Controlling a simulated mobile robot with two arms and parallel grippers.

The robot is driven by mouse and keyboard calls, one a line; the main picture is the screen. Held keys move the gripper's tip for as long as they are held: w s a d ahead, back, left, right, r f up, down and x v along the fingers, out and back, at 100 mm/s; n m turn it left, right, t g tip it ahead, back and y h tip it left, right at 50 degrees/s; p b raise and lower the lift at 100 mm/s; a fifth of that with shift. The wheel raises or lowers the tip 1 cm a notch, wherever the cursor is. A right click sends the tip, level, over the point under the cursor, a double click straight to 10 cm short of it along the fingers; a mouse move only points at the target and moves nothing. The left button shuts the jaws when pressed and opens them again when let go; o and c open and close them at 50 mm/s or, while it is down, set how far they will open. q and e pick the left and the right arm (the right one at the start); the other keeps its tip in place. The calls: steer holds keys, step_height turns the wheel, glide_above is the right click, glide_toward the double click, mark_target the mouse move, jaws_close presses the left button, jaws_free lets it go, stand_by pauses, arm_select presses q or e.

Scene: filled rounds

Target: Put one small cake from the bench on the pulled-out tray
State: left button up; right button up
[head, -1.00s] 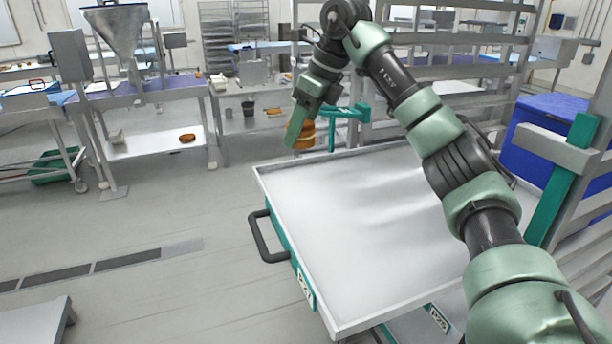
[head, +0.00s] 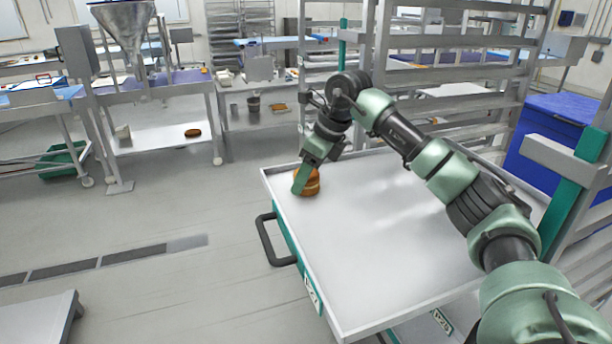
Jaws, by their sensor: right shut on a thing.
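The small cake (head: 313,184) is round and golden brown. It is at the far left corner of the pulled-out tray (head: 390,250), low over or touching its surface; I cannot tell which. My right gripper (head: 304,182) is shut on the cake, and its green finger hides the cake's left part. The tray is bare metal with a low rim, and the rest of its surface is empty. My left gripper is not in view.
A black handle (head: 268,242) sticks out from the tray's left side. Rack rails (head: 450,75) stand behind the tray, and a blue crate (head: 560,150) is at the right. Another brown item (head: 193,133) lies on a low shelf at the back left.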

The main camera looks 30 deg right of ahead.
steer(key=shift+f, duration=0.1)
steer(key=o, duration=0.7)
steer(key=shift+o, duration=0.8)
steer(key=shift+r, duration=0.25)
steer(key=b+v, duration=0.2)
steer(key=v, duration=0.9)
steer(key=shift+s+r, duration=0.15)
steer(key=shift+r, duration=0.2)
